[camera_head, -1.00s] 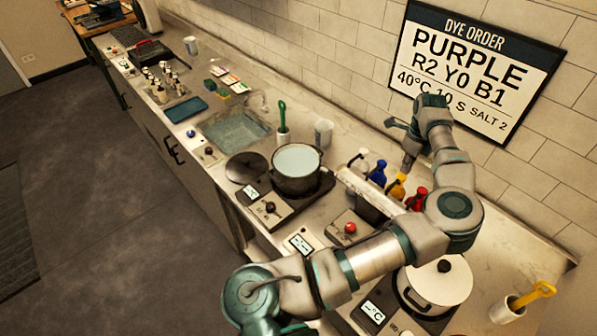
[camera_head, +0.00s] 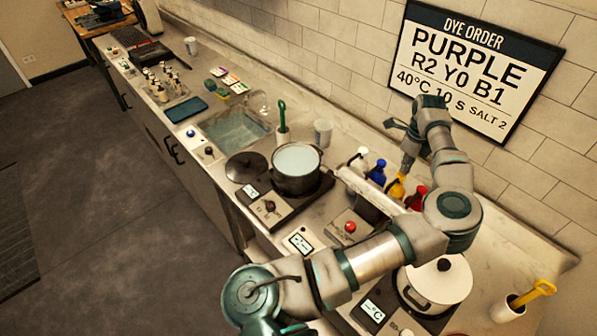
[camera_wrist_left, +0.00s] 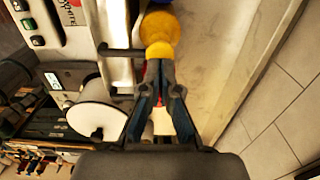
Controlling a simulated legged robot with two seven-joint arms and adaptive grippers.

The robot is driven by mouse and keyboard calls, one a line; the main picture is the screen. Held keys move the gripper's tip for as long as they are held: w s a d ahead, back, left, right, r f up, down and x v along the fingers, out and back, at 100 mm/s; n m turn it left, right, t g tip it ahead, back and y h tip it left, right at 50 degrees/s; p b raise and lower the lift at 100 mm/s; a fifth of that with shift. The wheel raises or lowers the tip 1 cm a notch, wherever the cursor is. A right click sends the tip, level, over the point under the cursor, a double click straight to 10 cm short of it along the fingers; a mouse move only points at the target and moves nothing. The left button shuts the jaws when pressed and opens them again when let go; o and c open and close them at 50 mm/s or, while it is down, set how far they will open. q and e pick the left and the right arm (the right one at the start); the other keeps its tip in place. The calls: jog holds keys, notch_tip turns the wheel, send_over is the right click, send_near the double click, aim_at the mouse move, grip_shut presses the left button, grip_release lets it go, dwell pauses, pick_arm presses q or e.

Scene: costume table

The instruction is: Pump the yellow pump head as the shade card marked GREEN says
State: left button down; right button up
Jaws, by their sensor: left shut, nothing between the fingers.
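The yellow pump head (camera_head: 397,187) stands in the row of coloured pump bottles by the wall, between the blue and red ones. My left gripper (camera_head: 405,172) is shut and empty, pointing down right at the yellow pump head. In the left wrist view the shut fingertips (camera_wrist_left: 160,63) meet the edge of the yellow pump head (camera_wrist_left: 159,30); I cannot tell whether they touch it. Small shade cards (camera_head: 231,79) lie on the far counter; their print is too small to read. My right gripper is not in view.
A blue bottle (camera_head: 378,170) and a red bottle (camera_head: 416,196) stand close beside the yellow one. A pot (camera_head: 297,184) sits on a hotplate to the left. A lidded white pot (camera_head: 438,285) is below my arm. The wall sign (camera_head: 472,68) reads PURPLE.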

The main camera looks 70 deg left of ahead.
aim_at(402, 175)
pick_arm(q)
jog(key=shift+f, duration=0.5)
jog(key=shift+a+f+b, duration=0.3)
jog(key=shift+f+b, duration=0.25)
jog(key=shift+f, duration=0.45)
jog(key=shift+d, duration=0.15)
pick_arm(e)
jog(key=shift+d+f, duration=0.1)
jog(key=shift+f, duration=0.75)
pick_arm(q)
jog(key=shift+r, duration=0.1)
jog(key=shift+r+p, duration=0.75)
jog(key=shift+r, duration=0.7)
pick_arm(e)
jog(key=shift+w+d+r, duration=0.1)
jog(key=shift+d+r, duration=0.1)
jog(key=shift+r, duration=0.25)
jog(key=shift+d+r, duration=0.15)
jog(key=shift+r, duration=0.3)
pick_arm(q)
jog(key=shift+f, duration=0.15)
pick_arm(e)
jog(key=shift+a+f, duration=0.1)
